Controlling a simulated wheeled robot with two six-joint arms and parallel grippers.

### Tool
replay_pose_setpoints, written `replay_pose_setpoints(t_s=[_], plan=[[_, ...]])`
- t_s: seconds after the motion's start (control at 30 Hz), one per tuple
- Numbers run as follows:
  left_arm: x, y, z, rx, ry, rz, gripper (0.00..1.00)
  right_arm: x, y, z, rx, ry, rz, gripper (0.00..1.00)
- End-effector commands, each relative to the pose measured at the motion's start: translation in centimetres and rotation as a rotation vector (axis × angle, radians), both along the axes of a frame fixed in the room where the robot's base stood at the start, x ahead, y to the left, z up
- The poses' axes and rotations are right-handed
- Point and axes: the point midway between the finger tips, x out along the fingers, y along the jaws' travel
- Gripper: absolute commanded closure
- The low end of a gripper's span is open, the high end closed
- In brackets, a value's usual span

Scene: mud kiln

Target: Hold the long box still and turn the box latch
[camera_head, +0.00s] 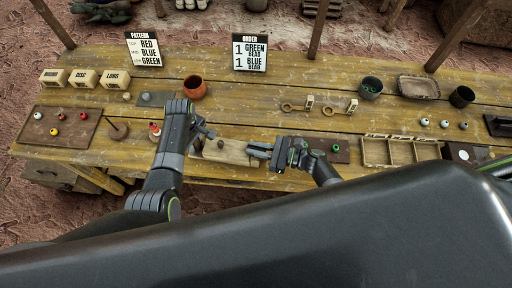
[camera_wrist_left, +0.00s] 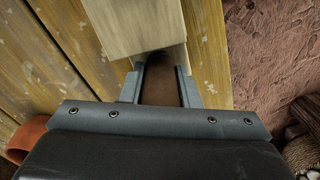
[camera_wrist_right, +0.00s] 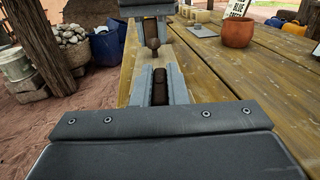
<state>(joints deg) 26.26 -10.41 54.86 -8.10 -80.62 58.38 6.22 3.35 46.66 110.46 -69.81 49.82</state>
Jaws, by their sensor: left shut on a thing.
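The long box (camera_head: 232,153) is a pale wooden block lying near the table's front edge. In the left wrist view the box (camera_wrist_left: 135,25) runs from between the fingers (camera_wrist_left: 162,80).
A reddish clay pot (camera_head: 194,87) stands behind the left gripper. A dark mat (camera_head: 335,150) with a green bead and a divided wooden tray (camera_head: 387,152) lie to the right. A red-brown board (camera_head: 58,128) with beads lies at the left. The table between pot and rings is clear.

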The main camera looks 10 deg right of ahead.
Motion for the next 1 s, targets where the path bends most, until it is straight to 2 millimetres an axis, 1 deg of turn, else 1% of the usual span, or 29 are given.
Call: replay_pose_setpoints(t_s=[0.03, 0.07, 0.1, 0.27, 0.5, 0.77, 0.8, 0.93, 1.0], plan=[[0.04, -0.02, 0.03, -0.001, -0.001, 0.001, 0.98, -0.02, -0.01, 0.0, 0.0, 0.0, 0.0, 0.96], [0.04, -0.02, 0.03, -0.001, -0.001, 0.001, 0.98, -0.02, -0.01, 0.0, 0.0, 0.0, 0.001, 0.99], [0.04, -0.02, 0.03, -0.001, -0.001, 0.001, 0.98, -0.02, -0.01, 0.0, 0.0, 0.0, 0.001, 1.0], [0.04, -0.02, 0.03, -0.001, -0.001, 0.001, 0.98, 0.0, -0.01, 0.01, 0.0, -0.001, 0.009, 1.0], [0.04, -0.03, 0.04, -0.001, -0.001, 0.001, 0.98, 0.05, 0.01, 0.01, 0.0, -0.001, 0.097, 1.0], [0.04, -0.04, 0.04, -0.001, -0.001, 0.001, 0.98, -0.05, 0.03, -0.03, 0.001, 0.0, 0.101, 1.0], [0.04, -0.04, 0.03, -0.001, -0.001, 0.001, 0.98, -0.07, 0.02, -0.03, 0.001, 0.0, 0.101, 0.82], [0.04, -0.04, 0.04, -0.001, -0.001, 0.001, 0.98, -0.04, 0.02, -0.03, 0.001, 0.0, 0.1, 0.65], [0.04, -0.04, 0.04, -0.001, -0.001, 0.001, 0.98, -0.04, 0.01, -0.02, 0.001, 0.0, 0.1, 0.65]])
